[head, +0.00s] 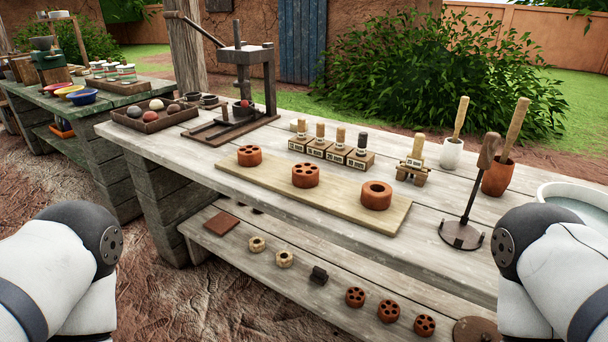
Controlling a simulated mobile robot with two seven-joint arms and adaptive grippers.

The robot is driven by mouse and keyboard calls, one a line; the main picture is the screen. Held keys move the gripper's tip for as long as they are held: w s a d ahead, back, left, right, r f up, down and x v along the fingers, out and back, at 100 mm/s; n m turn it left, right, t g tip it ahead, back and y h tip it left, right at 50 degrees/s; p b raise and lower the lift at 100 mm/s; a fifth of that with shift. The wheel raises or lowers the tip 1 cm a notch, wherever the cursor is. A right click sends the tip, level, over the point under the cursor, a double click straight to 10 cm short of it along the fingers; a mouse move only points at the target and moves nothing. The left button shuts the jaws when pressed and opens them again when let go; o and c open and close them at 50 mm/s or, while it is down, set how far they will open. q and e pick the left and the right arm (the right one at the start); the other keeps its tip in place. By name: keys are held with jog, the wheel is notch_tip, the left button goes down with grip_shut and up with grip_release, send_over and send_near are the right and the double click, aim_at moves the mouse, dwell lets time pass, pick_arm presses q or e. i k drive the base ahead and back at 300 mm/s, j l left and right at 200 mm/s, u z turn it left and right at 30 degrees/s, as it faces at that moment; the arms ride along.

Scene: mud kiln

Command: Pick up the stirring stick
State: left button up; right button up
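Two wooden sticks stand at the right end of the bench. One stick (460,116) leans in a white cup (452,154). A thicker stick (516,130) leans in a terracotta cup (497,177). I cannot tell from looks alone which is the stirring stick. The lower ends of both are hidden inside the cups. Parts of my two arms show at the lower left and lower right edges. Neither of my grippers is in view.
A dark metal tool with a round base (461,235) and wooden handle stands before the terracotta cup. A white basin (575,208) is at the right edge. A board (340,205) holds terracotta pieces. Stamps on blocks (338,150) and a press (248,70) stand behind.

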aim_at(519, 112)
jog(key=z, duration=1.55)
jog(key=j+z, duration=0.15)
jog(key=k+j+z, duration=0.15)
jog(key=j, duration=0.15)
